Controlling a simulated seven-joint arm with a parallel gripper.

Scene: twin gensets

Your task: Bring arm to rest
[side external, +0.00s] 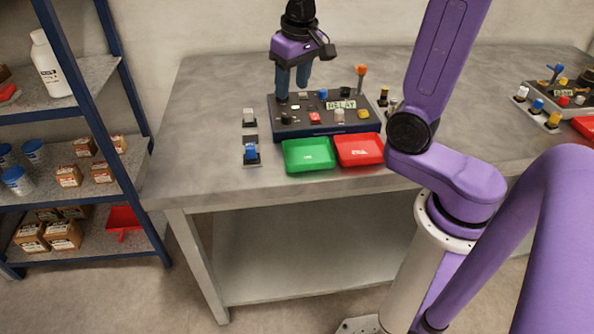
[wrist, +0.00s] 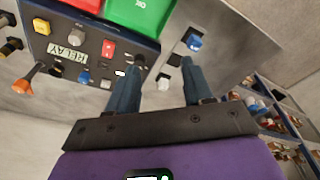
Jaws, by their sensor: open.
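My gripper (side external: 292,88) is open and points down over the left end of the dark RELAY panel (side external: 320,125). In the wrist view my gripper (wrist: 161,66) shows two blue fingers set apart with nothing held between them. One finger appears close to a dark knob (wrist: 138,60) at the panel's end; I cannot tell whether they touch. The panel also shows in the wrist view (wrist: 85,25), with a red rocker, coloured knobs and an orange-tipped lever (side external: 361,72).
A green tray (side external: 309,155) and a red tray (side external: 358,149) sit in front of the panel. A blue switch (side external: 251,152) and a pale switch (side external: 249,117) stand left of it. A second panel (side external: 575,100) is at the right. A stocked shelf (side external: 75,135) stands left of the table.

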